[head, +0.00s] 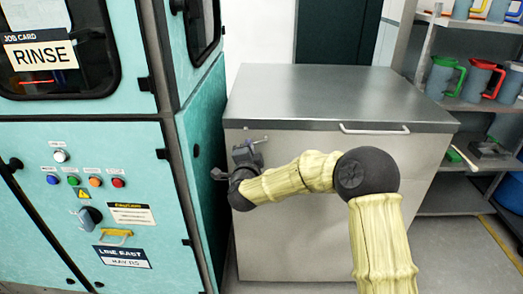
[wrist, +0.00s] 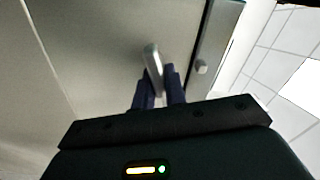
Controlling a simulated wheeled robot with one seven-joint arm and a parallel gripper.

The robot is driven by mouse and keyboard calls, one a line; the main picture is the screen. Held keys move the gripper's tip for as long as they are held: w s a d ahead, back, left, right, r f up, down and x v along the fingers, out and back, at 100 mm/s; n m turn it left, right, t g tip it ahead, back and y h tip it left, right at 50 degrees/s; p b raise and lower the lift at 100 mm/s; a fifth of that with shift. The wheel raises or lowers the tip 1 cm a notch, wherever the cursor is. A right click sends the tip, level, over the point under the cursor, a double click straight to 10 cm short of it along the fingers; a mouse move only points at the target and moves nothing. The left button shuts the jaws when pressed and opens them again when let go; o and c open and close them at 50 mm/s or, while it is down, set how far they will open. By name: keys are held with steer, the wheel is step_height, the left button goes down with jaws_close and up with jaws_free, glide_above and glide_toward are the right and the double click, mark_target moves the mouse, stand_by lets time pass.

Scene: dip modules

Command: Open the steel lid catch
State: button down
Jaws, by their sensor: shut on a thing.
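The steel chest (head: 330,210) stands beside the teal machine, and its flat lid (head: 335,90) lies shut on top. The catch (wrist: 152,57) is a small pale metal lever on the chest's face, close to the lid edge. In the head view my gripper (head: 251,150) is at the upper left of the chest front and mostly hides the catch. In the wrist view my gripper (wrist: 160,82) has its two dark fingers closed on the lower end of the lever, one on each side.
A bar handle (head: 375,129) sits on the lid's front edge, right of my gripper. The teal machine (head: 150,190) stands close on the left, with buttons and a yellow handle. Shelves (head: 465,105) with several jugs are at the right.

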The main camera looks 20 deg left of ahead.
stand_by(0.5)
steer(key=c, duration=1.4)
jaws_free()
steer(key=shift+c, duration=0.2)
steer(key=shift+s, duration=0.1)
steer(key=shift+s, duration=0.25)
steer(key=v, duration=1.6)
steer(key=shift+s, duration=0.35)
steer(key=shift+w+d+f, duration=0.1)
steer(key=shift+d, duration=0.05)
